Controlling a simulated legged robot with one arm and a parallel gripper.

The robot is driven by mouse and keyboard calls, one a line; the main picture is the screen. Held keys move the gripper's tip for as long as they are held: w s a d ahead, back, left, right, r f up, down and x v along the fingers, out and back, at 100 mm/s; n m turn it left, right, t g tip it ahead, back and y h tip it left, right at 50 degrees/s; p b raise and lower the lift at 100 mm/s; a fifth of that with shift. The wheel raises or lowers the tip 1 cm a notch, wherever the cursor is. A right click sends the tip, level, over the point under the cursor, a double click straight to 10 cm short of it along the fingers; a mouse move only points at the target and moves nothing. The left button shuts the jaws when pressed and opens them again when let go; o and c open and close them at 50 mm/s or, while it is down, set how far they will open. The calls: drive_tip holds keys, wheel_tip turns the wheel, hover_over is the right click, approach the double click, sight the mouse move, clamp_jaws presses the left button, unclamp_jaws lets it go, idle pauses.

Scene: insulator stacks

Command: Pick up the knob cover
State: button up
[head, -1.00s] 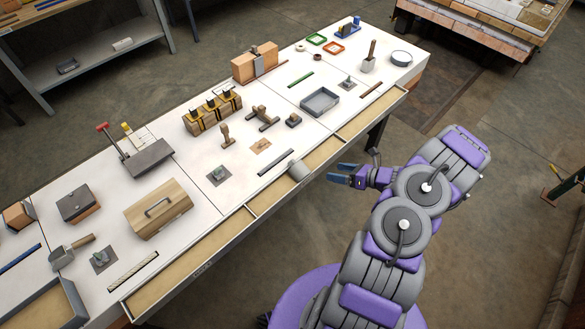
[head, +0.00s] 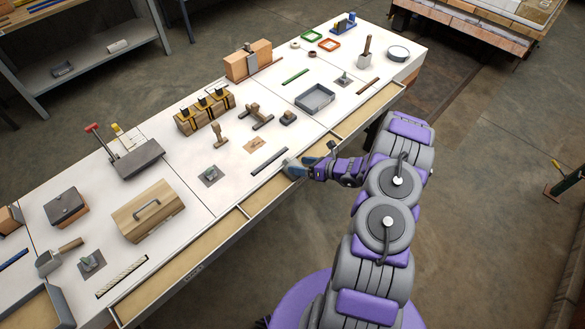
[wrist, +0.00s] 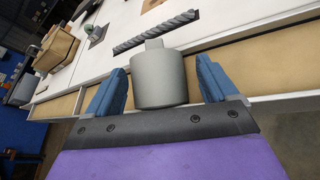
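The knob cover, a grey cylinder with a small stub on its far end, shows in the wrist view (wrist: 160,82) at the front edge of the workbench (head: 195,145). My gripper (wrist: 162,66) has its blue fingers on either side of the cylinder. The fingers stand apart, with a visible gap on each side of it. In the head view my gripper (head: 300,166) is at the bench's front edge, by the open drawer strip, and the cylinder is largely hidden by the fingers there.
A dark ribbed bar (head: 269,160) lies just behind on the bench top. A grey tray (head: 315,108) is to the right, and a wooden box with a handle (head: 147,212) is to the left. The shallow drawers (head: 225,228) run along the front.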

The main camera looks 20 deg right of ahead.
sight(295, 163)
drive_tip(key=shift+x, duration=1.1)
drive_tip(key=shift+a+r, duration=0.15)
drive_tip(key=shift+a, duration=0.45)
drive_tip(key=shift+d, duration=0.4)
drive_tip(key=c, duration=0.6)
drive_tip(key=shift+a, duration=0.15)
drive_tip(key=c, duration=0.4)
drive_tip(key=shift+o, duration=0.2)
wheel_tip(295, 163, up, 10)
drive_tip(key=shift+r+p, duration=0.1)
drive_tip(key=shift+p, duration=1)
drive_tip(key=w+a+r+m+t+h, duration=0.1)
drive_tip(key=w+a+r, duration=0.3)
drive_tip(key=r, duration=0.5)
drive_tip(key=w+a+r+m+t+h, duration=0.1)
drive_tip(key=w+a+r, duration=0.25)
drive_tip(key=r, duration=0.55)
drive_tip(key=s+a+r+m+h, duration=0.1)
drive_tip(key=s+a+r, duration=0.1)
drive_tip(key=a+r, duration=0.2)
drive_tip(key=s+a+r+m+h, duration=0.1)
drive_tip(key=s+a+r, duration=0.1)
drive_tip(key=a+r, duration=0.3)
wheel_tip(295, 163, up, 5)
drive_tip(key=shift+f+h, duration=0.1)
drive_tip(key=shift+h, duration=0.3)
